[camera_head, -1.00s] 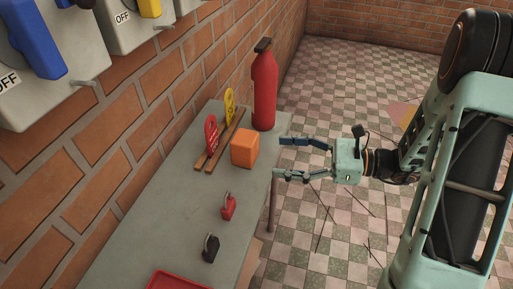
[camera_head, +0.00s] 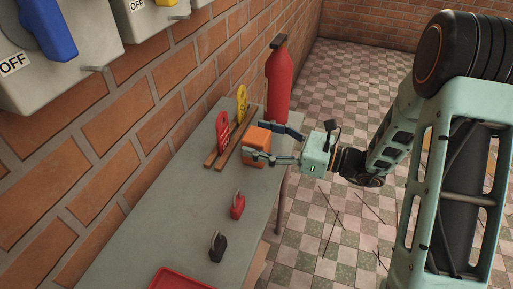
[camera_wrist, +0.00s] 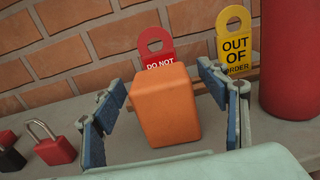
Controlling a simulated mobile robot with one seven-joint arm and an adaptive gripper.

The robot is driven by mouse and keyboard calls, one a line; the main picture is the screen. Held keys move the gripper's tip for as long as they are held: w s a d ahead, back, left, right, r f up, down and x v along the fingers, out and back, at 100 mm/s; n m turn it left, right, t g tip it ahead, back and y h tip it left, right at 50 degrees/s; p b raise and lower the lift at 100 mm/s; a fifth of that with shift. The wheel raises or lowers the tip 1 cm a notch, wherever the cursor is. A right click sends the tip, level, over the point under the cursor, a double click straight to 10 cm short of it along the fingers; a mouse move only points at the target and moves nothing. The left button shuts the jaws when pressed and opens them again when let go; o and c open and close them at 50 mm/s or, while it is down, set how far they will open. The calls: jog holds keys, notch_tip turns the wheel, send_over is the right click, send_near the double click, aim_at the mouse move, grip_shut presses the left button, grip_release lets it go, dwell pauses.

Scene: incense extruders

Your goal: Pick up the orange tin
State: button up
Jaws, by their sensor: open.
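The orange tin (camera_head: 256,138) is a small box with rounded edges, standing on the grey table (camera_head: 175,215) near its right edge. It also shows in the wrist view (camera_wrist: 165,105), upright in the middle between the fingers. My gripper (camera_head: 263,144) is open, with one finger on each side of the tin. In the wrist view my gripper (camera_wrist: 165,112) shows gaps between the tin and both blue-padded fingers. In the head view the nearer finger hides part of the tin's lower side.
A red bottle-shaped object (camera_head: 278,85) stands behind the tin. A red tag (camera_head: 222,132) and a yellow tag (camera_head: 241,103) stand by wooden strips (camera_head: 240,133) near the wall. A red padlock (camera_head: 238,206), a black padlock (camera_head: 217,247) and a red tray (camera_head: 178,279) lie nearer.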

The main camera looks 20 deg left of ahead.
jog(key=shift+a, duration=0.45)
jog(key=c, duration=1.3)
jog(key=shift+c, duration=0.4)
jog(key=shift+r, duration=0.15)
